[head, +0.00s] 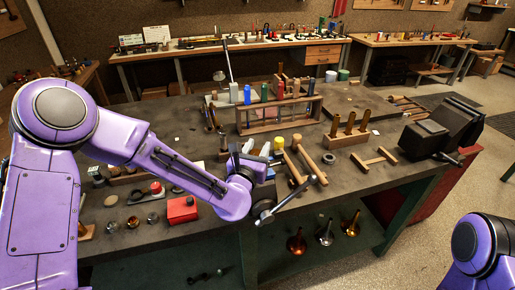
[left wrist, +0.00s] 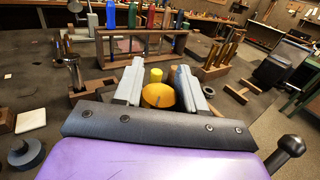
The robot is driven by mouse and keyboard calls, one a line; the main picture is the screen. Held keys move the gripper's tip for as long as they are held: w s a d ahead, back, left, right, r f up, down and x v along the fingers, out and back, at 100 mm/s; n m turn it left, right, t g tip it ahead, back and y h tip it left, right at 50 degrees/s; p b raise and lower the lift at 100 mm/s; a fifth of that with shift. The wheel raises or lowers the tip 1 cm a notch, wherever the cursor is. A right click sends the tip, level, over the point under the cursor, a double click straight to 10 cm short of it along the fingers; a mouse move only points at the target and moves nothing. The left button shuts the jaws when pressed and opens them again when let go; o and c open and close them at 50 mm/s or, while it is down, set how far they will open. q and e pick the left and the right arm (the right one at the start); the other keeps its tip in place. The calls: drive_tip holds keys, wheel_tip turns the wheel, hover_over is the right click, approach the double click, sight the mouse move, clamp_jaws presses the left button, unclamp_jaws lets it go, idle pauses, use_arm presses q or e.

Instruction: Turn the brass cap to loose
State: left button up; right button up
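My left gripper (head: 258,160) reaches over the front of the bench, pointing away from me. In the left wrist view its two grey fingers (left wrist: 160,88) stand apart, one on each side of a round yellow-brass cap (left wrist: 158,96). A narrow gap seems to show beside the cap; contact with the fingers is not clear. My right gripper is out of view; only a part of my right arm shows.
A metal bar handle (head: 287,200) sticks out at the bench front beside my gripper. Mallets (head: 310,160) lie to the right, a red box (head: 182,210) to the left. A black machine (head: 430,135) stands at the right end.

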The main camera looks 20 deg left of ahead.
use_arm(q)
drive_tip(key=shift+f, duration=0.1)
drive_tip(key=shift+c, duration=0.4)
drive_tip(key=shift+f+n+y+b, duration=0.1)
drive_tip(key=shift+n+y+b, duration=0.35)
drive_tip(key=shift+b, duration=0.2)
drive_tip(key=n+g+y+b, duration=0.1)
drive_tip(key=n+y+b, duration=0.1)
drive_tip(key=y+b, duration=0.1)
drive_tip(key=n+g+y+b, duration=0.1)
drive_tip(key=n+y+b, duration=0.1)
drive_tip(key=y+b, duration=0.1)
drive_tip(key=a+n+g+y+b, duration=0.1)
drive_tip(key=n+y+b, duration=0.1)
drive_tip(key=y+b, duration=0.1)
drive_tip(key=shift+s+f+n+y+b, duration=0.15)
drive_tip(key=shift+n+y+b, duration=0.1)
drive_tip(key=shift+y+b, duration=0.1)
drive_tip(key=shift+s+n+g+y+b, duration=0.1)
drive_tip(key=shift+n+g+y+b, duration=0.5)
drive_tip(key=shift+g+y+b, duration=0.25)
drive_tip(key=shift+a+r+n+g+y, duration=0.1)
drive_tip(key=shift+r+n+g+y, duration=0.15)
drive_tip(key=shift+n+g+y, duration=0.1)
drive_tip(key=o, duration=1)
